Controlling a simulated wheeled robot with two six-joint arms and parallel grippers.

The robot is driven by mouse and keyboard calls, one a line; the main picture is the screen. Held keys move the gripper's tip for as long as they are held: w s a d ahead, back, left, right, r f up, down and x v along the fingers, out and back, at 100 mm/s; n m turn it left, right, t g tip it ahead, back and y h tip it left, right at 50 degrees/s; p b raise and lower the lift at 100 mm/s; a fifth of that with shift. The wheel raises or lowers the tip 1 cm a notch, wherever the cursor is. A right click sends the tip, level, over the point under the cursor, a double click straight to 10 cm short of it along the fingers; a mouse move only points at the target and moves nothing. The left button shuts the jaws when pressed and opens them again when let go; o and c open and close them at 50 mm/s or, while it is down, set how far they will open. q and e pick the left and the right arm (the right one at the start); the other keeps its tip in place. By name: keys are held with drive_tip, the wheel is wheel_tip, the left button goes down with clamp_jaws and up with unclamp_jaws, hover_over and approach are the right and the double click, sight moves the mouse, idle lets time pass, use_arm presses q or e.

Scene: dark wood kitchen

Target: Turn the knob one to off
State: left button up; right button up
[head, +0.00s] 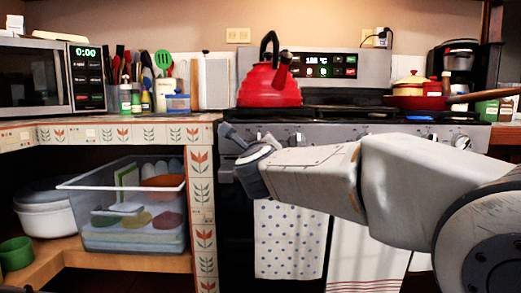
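The stove's control panel (330,133) runs along the front of the range below the cooktop. Knobs show on it: one (461,142) at the far right, and another (297,139) near the middle, partly covered by my arm. My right arm reaches in from the right across the stove front. My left gripper is out of view.
A red kettle (269,86) stands on the stove's left side, just above my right gripper. A red pan (415,101) sits at the right. A tiled counter (120,131) is at left, above a clear bin (90,233). Towels (289,240) hang below the panel.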

idle(0.5)
drive_tip(key=o, duration=1.4)
drive_tip(key=s+p, duration=0.2)
drive_tip(key=s, duration=0.8)
drive_tip(key=shift+s, duration=0.25)
